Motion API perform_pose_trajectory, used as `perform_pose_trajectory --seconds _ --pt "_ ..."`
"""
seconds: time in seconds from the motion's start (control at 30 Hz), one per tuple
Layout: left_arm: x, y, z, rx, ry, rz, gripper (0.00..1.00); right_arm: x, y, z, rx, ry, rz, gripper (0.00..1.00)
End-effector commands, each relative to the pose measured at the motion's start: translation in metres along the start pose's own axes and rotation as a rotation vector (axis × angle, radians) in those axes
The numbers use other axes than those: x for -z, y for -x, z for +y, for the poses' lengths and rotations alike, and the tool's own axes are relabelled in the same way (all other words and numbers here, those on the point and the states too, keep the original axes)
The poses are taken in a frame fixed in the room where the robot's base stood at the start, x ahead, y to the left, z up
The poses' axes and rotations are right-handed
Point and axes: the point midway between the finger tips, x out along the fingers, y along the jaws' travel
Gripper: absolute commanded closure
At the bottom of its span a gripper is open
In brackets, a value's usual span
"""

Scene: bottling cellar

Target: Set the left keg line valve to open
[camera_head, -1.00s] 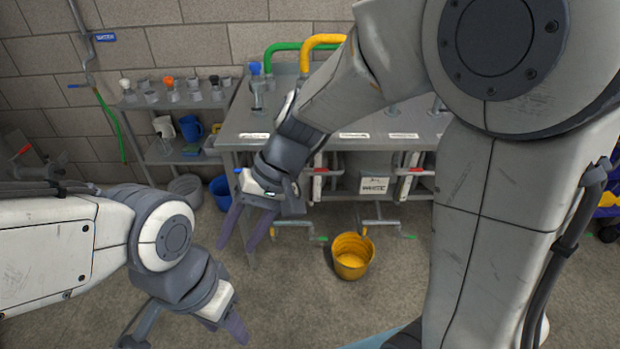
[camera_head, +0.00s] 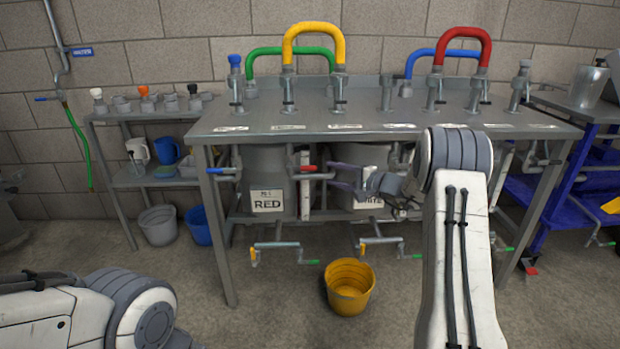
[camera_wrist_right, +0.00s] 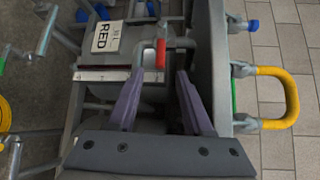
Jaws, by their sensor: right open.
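A red-handled valve (camera_head: 308,169) sits on a grey line under the table, beside the keg labelled RED (camera_head: 267,196); I take it as the left keg line valve. Its red handle also shows in the right wrist view (camera_wrist_right: 160,53), just beyond the fingertips. My right gripper (camera_head: 332,176) is open and empty, to the right of the valve, with its fingers pointing left at it. In the right wrist view the gripper (camera_wrist_right: 160,73) has the handle centred between its two fingers, seemingly without contact. My left arm shows at lower left; its gripper is out of frame.
The steel table (camera_head: 370,118) carries coloured pipe loops and stands close over the valve. A WHITE-labelled keg (camera_head: 369,202) is partly hidden behind my right gripper. Low crank pipes (camera_head: 277,246) stick out below. A yellow bucket (camera_head: 349,288) stands on the floor in front.

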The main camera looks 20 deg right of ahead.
Motion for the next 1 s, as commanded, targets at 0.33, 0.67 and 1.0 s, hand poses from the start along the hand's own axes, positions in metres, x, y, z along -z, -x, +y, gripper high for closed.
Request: perform_pose_trajectory --seconds 0.33,0.67,1.0 --pt "-0.001 -0.014 -0.001 0.0 0.0 0.0 0.5 -0.003 -0.065 0.002 -0.002 0.001 -0.006 0.49" --pt "-0.001 -0.018 -0.001 0.0 0.0 0.0 0.5 -0.003 -0.096 0.0 -0.003 0.0 -0.004 0.49" --pt "-0.001 -0.018 -0.001 0.0 0.0 0.0 0.5 -0.003 -0.096 0.0 -0.003 -0.001 -0.004 0.8"
